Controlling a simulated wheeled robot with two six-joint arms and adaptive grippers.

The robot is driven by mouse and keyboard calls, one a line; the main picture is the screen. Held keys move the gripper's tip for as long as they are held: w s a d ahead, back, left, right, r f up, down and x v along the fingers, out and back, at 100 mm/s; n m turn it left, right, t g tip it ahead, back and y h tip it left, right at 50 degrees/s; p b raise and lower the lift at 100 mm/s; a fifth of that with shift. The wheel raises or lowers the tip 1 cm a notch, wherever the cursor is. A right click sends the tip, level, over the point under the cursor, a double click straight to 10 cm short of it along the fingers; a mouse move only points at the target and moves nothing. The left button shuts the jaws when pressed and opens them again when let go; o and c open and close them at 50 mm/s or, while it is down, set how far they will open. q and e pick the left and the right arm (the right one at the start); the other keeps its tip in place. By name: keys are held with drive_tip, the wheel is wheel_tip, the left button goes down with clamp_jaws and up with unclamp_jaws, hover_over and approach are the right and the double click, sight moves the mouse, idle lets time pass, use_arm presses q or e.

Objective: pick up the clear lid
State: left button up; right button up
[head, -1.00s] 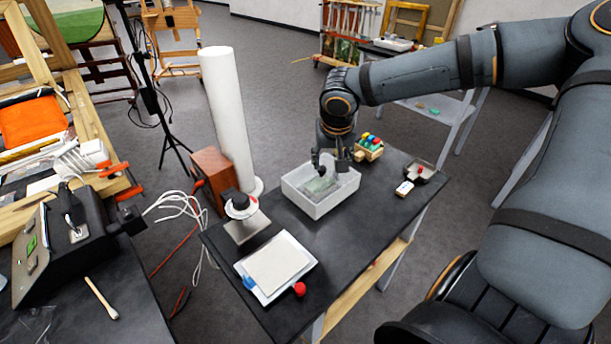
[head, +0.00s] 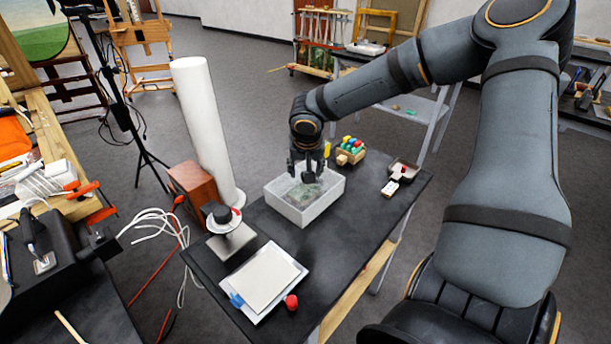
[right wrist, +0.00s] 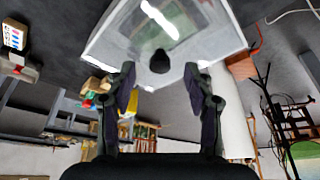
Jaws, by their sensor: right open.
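A white box (head: 303,214) stands on the black table in the head view. The clear lid (right wrist: 128,48) appears to lie over its top, with a streak of glare and a black knob (right wrist: 160,61). Something greenish shows through it. My right gripper (head: 303,178) points down over the box. In the right wrist view its two fingers (right wrist: 162,92) are apart with nothing between them, and the knob appears just beyond the fingertips, roughly centred. I cannot tell the exact gap. My left gripper is not in view.
A wooden block holder with coloured pieces (head: 350,152) stands behind the box, and a small dark tray (head: 405,168) to its right. A tall white roll (head: 206,125), a reddish box (head: 205,184) and a black-topped stand (head: 226,228) are at left. A white pad (head: 262,278) lies in front.

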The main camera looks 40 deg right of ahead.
drive_tip(key=x, duration=0.3)
drive_tip(key=shift+w+d+f, duration=0.15)
drive_tip(key=shift+w, duration=0.1)
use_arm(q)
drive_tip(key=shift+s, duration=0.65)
use_arm(e)
drive_tip(key=shift+s, duration=0.1)
drive_tip(key=shift+c, duration=0.9)
clamp_jaws()
